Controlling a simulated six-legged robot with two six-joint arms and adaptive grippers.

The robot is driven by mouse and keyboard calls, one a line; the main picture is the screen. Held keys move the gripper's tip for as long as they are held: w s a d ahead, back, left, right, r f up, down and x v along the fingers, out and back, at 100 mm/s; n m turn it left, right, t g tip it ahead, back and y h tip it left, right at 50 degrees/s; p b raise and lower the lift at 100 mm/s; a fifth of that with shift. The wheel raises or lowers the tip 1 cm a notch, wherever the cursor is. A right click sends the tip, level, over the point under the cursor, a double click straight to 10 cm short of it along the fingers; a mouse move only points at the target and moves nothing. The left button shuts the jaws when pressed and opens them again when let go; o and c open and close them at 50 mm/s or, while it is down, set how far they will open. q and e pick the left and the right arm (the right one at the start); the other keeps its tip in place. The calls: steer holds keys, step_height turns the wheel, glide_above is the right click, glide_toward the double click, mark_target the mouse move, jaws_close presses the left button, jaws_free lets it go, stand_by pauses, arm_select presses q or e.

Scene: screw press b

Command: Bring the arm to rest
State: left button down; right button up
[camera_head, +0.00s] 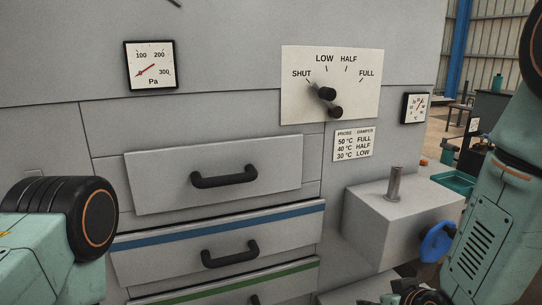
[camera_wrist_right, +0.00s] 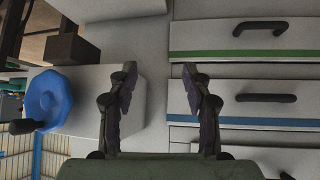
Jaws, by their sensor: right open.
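My right arm comes in at the right edge of the head view, and part of my right gripper (camera_head: 412,294) shows at the bottom. In the right wrist view the right gripper (camera_wrist_right: 160,80) has its two dark fingers wide apart with nothing between them. Behind them are the pale face of a grey box and the drawer fronts. My left arm (camera_head: 60,240) shows at the lower left of the head view; its gripper is out of the picture.
A blue handwheel (camera_head: 437,241) sits on the grey box (camera_head: 375,220), near my right arm; it also shows in the wrist view (camera_wrist_right: 48,98). Drawers with black handles (camera_head: 224,178), a damper dial plate (camera_head: 300,105) and a pressure gauge (camera_head: 150,65) are on the grey cabinet.

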steer(key=s+f+m+g+b, duration=0.1)
steer(key=s+f+g, duration=0.3)
steer(key=s+f, duration=0.7)
steer(key=s+d+f+m+g+h+b, duration=0.1)
steer(key=s+f+g, duration=0.3)
steer(key=s+f, duration=0.7)
steer(key=s, duration=0.7)
steer(key=shift+d+f+g+b, duration=0.2)
steer(key=shift+f+g+b, duration=0.2)
